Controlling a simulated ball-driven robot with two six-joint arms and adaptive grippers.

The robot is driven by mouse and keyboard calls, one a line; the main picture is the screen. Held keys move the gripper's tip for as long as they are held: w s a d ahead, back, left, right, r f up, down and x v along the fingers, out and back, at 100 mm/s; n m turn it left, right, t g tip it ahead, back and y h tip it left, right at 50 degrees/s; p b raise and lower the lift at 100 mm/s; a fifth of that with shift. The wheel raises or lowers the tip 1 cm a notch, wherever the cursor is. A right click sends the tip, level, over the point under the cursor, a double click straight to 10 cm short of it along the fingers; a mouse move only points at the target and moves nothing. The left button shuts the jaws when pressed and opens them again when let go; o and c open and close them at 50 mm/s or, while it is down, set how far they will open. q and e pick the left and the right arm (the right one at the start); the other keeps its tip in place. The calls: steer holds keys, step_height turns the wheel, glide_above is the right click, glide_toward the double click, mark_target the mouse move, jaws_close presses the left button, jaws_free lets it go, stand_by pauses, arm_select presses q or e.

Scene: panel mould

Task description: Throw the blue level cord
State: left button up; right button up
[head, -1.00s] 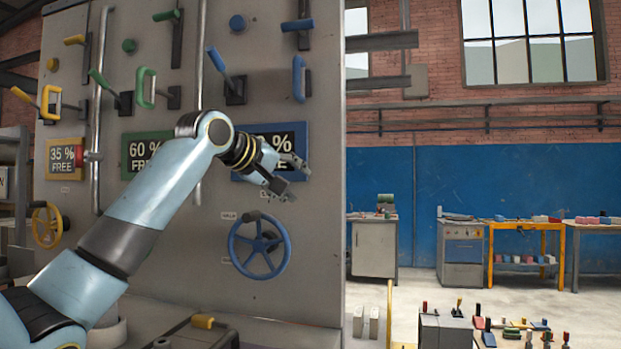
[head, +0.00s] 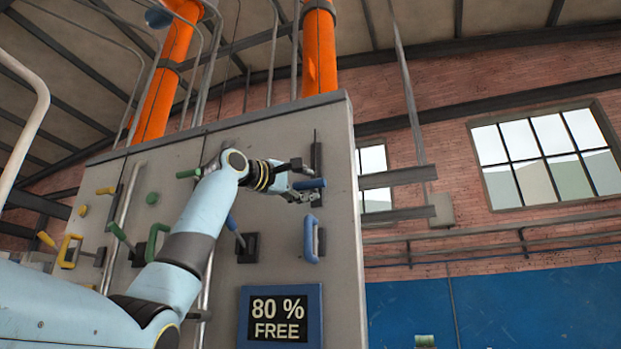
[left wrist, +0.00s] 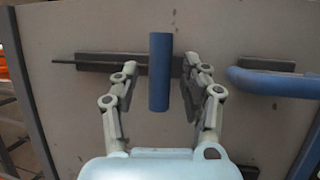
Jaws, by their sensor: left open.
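A blue lever handle (head: 309,184) sticks out from a dark vertical slot plate (head: 316,153) high on the right side of the grey panel. My left gripper (head: 303,191) is open at this handle. In the left wrist view the handle (left wrist: 160,92) stands between the two open fingers (left wrist: 160,68), with a gap visible on each side. The dark slot plate (left wrist: 95,61) lies behind it. My right gripper is in neither view.
A blue D-shaped handle (head: 311,242) is just below, and also shows in the left wrist view (left wrist: 272,83). A tilted blue lever (head: 235,230) is at lower left. A blue-framed "80 % FREE" sign (head: 280,316) is lower. Free air lies right of the panel edge.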

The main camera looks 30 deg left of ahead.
arm_select(q)
steer(key=shift+x, duration=0.9)
steer(key=shift+c, duration=0.4)
jaws_close()
